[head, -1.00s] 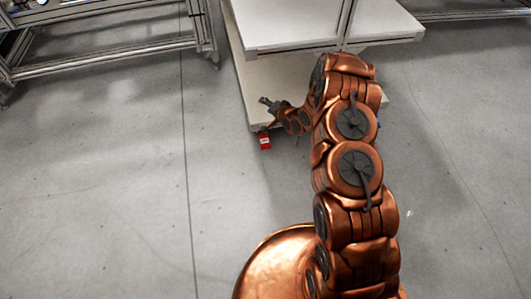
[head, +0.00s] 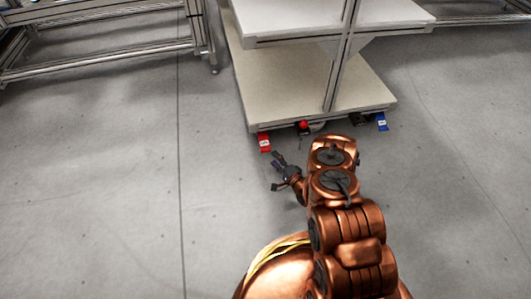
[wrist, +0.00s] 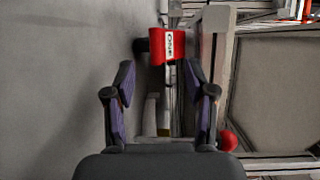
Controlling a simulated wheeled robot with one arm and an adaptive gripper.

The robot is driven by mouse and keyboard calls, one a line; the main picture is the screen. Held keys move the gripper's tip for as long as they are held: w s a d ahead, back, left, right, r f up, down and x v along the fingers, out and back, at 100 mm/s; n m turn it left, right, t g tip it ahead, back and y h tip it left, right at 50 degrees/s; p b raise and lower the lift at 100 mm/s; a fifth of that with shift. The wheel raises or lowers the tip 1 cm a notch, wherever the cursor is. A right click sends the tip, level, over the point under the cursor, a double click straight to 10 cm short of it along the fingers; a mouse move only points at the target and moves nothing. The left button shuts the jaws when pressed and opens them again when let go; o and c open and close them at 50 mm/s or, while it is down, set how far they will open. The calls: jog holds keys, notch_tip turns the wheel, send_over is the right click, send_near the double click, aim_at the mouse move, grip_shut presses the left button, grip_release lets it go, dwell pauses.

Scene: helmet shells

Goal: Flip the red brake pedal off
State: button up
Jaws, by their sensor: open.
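The red brake pedal (head: 264,142) sticks out from under the front left corner of the cart. In the wrist view the red pedal (wrist: 166,46), with white lettering on its face, lies beyond my fingertips, roughly centred between them. My gripper (head: 279,171) is open and empty, low over the floor, just in front of and slightly right of the pedal. In the wrist view both fingers of my gripper (wrist: 163,80) stand apart with no part of the pedal between them. The caster behind the pedal is mostly hidden.
A metal frame table (head: 110,55) stands at the back left. The floor on the left is clear.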

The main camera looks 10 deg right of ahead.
aim_at(266, 150)
jog(key=b+x, duration=0.3)
jog(key=x, duration=0.3)
jog(key=shift+w+a+f, duration=0.15)
jog(key=shift+f, duration=0.05)
jog(key=shift+w+a+r+b, duration=0.15)
jog(key=shift+w+b, duration=0.25)
jog(key=shift+w, duration=0.15)
jog(key=shift+c, duration=0.4)
grip_shut()
